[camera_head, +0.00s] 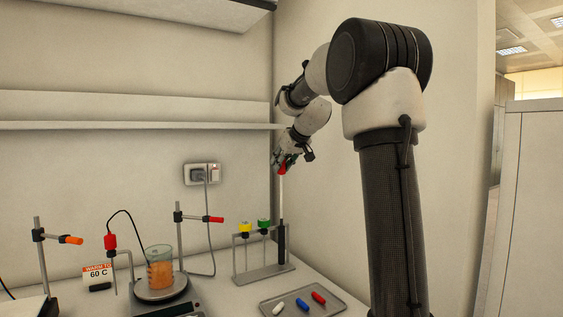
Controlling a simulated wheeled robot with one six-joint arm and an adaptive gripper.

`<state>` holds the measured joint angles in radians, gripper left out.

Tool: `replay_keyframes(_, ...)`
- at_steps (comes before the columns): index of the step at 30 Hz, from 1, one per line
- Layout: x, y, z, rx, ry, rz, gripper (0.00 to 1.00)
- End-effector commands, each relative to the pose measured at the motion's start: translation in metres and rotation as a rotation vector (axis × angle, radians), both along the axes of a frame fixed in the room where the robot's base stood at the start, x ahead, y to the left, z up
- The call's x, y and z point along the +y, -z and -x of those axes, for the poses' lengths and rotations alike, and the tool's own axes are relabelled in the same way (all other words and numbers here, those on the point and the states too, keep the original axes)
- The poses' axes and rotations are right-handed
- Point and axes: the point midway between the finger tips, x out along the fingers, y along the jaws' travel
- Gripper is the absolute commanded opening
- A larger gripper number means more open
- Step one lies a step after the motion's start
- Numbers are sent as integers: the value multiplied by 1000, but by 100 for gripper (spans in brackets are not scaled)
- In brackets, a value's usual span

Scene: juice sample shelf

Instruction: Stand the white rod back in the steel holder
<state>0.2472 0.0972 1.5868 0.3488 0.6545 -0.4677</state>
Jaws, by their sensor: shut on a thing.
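My gripper (288,164) is above the right end of the steel holder, shut on the upper part of the white rod (281,200). A red part (283,169) shows at the jaws; I cannot tell whether it belongs to the rod. The rod hangs upright. Below it is a dark section (281,243) at the right end of the steel holder (262,272); I cannot tell whether it is part of the rod or of the holder. A yellow-topped piece (245,228) and a green-topped piece (264,224) stand in the holder.
A grey tray (337,311) with white, blue and red pieces lies in front of the holder. To the left, a beaker of orange liquid (159,272) stands on a hotplate, between clamp stands (181,240) and a red-headed probe (110,241). A wall shelf (140,126) is behind.

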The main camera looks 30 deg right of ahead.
Motion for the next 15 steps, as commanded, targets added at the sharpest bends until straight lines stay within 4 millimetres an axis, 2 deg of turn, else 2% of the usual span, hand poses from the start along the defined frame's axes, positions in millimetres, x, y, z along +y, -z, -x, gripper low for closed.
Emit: replay_keyframes(15, 0, 11, 0, 0, 0, 0, 0)
